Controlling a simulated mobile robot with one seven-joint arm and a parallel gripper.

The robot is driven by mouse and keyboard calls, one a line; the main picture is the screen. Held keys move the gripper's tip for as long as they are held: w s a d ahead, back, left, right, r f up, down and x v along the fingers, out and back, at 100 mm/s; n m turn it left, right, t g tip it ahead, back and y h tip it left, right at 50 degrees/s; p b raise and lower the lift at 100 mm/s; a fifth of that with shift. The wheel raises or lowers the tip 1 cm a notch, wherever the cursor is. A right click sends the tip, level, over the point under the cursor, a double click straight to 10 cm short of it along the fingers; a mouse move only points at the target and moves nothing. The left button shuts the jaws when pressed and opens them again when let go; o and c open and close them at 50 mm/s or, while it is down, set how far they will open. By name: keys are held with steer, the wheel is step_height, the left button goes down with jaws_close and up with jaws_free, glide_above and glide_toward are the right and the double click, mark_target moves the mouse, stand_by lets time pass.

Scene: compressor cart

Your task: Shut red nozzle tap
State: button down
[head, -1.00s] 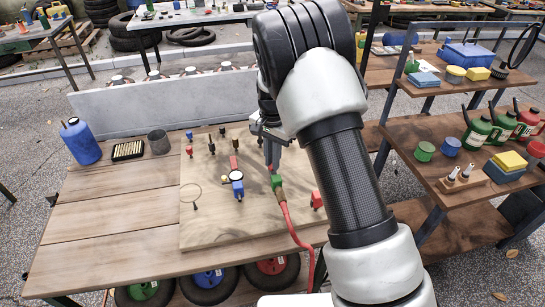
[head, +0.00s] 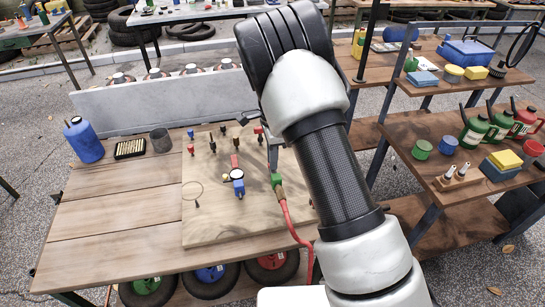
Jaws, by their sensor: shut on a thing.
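A wooden board (head: 225,225) on the table carries several small fittings. A small red tap (head: 259,130) shows just left of my gripper, and another red fitting (head: 191,149) stands at the board's left. I cannot tell which is the nozzle tap.
A blue canister (head: 83,140), a black tray (head: 130,149) and a grey cup (head: 160,141) stand at the table's back left. A low pale wall (head: 150,105) is behind. Shelves (head: 425,180) with cans and boxes stand at the right. The table's left side is clear.

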stand_by(0.5)
steer(key=c, duration=1.8)
jaws_free()
steer(key=shift+o, duration=0.2)
steer(key=shift+r, duration=0.1)
step_height(320, 180, up, 17)
steer(key=shift+r+p, duration=0.15)
steer(key=shift+p, duration=0.25)
